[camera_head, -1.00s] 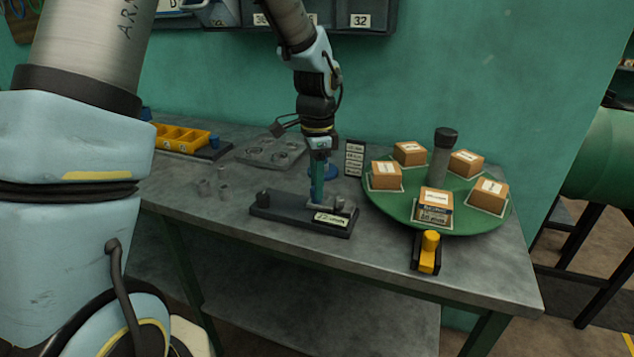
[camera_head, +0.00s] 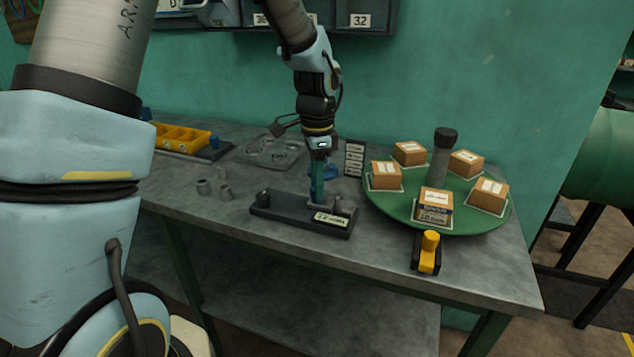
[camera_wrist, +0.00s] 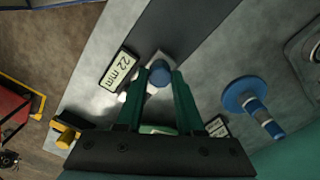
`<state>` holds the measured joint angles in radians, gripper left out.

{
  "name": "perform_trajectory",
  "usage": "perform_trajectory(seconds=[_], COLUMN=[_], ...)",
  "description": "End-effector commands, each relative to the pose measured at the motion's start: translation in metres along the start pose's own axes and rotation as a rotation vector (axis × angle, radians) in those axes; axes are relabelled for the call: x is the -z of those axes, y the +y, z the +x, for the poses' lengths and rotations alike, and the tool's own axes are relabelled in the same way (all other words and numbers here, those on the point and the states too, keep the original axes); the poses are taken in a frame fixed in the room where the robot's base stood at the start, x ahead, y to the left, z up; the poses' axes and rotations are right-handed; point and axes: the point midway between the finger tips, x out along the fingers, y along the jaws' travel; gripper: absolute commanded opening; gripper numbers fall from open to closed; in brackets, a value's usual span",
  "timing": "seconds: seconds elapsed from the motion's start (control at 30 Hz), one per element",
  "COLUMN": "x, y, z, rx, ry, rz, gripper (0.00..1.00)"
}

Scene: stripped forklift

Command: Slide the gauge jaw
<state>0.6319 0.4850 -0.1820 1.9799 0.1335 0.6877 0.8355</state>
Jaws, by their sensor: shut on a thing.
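The gauge (camera_head: 285,209) is a dark bar-shaped block on the bench, with a short grey post at each end and a white label on its front. In the wrist view the label (camera_wrist: 118,69) reads 22 mm. My gripper (camera_head: 317,197) points down onto the right part of the gauge. In the wrist view its two green fingers (camera_wrist: 160,78) are shut on the blue-grey round knob of the gauge jaw (camera_wrist: 160,71). The jaw's pale base shows around the knob; its contact with the block is partly hidden by the fingers.
A green turntable (camera_head: 400,209) with several labelled boxes stands to the right. A yellow-handled clamp (camera_head: 428,252) is at the bench's front edge. Grey cylinders (camera_head: 213,188) lie left of the gauge. A blue flanged part (camera_wrist: 245,95) stands close by.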

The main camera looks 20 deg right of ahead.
Motion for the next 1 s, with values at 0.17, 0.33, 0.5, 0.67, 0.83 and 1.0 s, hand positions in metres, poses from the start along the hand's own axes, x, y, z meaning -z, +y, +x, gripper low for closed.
perform_trajectory(seconds=[0.17, 0.33, 0.5, 0.67, 0.83, 1.0], x=[0.000, -0.007, -0.030, -0.038, -0.039, -0.038], y=[0.000, -0.004, -0.020, -0.025, -0.026, -0.026], z=[0.000, -0.001, -0.001, 0.000, 0.000, 0.000], rx=[-0.001, -0.001, -0.001, -0.001, 0.001, 0.001], ry=[0.000, -0.001, -0.001, -0.002, -0.003, -0.002], rz=[0.000, -0.002, -0.005, 0.000, -0.001, -0.001], gripper=[0.00, 0.00, 0.00, 0.00, 0.00, 0.54])
